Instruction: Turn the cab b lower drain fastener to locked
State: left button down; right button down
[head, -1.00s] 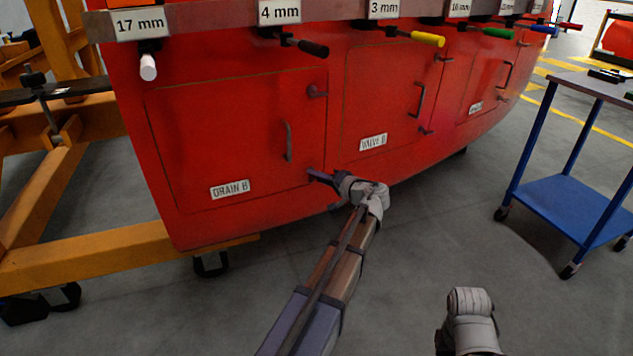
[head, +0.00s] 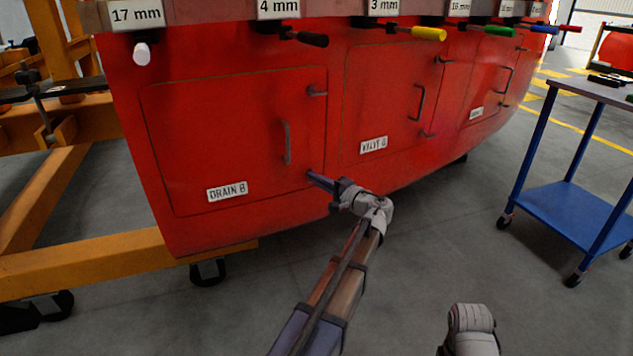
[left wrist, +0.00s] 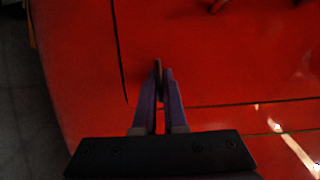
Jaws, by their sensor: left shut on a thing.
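The cab b drain door (head: 235,130) is a red panel labelled DRAIN B on the red nosecone. Its lower fastener is at the door's lower right, mostly hidden by my left gripper (head: 313,177) in the head view. In the left wrist view, my left gripper (left wrist: 159,95) has its two purple fingers shut on the lower fastener (left wrist: 158,72), a small dark piece standing between the fingertips. Its turned position is hard to read. The upper fastener (head: 317,92) is a small dark red lever pointing right.
The door handle (head: 287,143) is left of the fasteners, and the valve door (head: 385,100) is to the right. A tool rack with coloured handles (head: 429,34) runs above. A blue cart (head: 573,205) stands right. An orange stand (head: 90,268) is at lower left.

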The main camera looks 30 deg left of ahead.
dwell(0.3)
pick_arm(q)
jog(key=c, duration=1)
grip_release()
jog(key=shift+d, duration=0.1)
jog(key=v, duration=0.7)
jog(key=shift+d, duration=0.3)
jog(key=shift+s+f, duration=0.1)
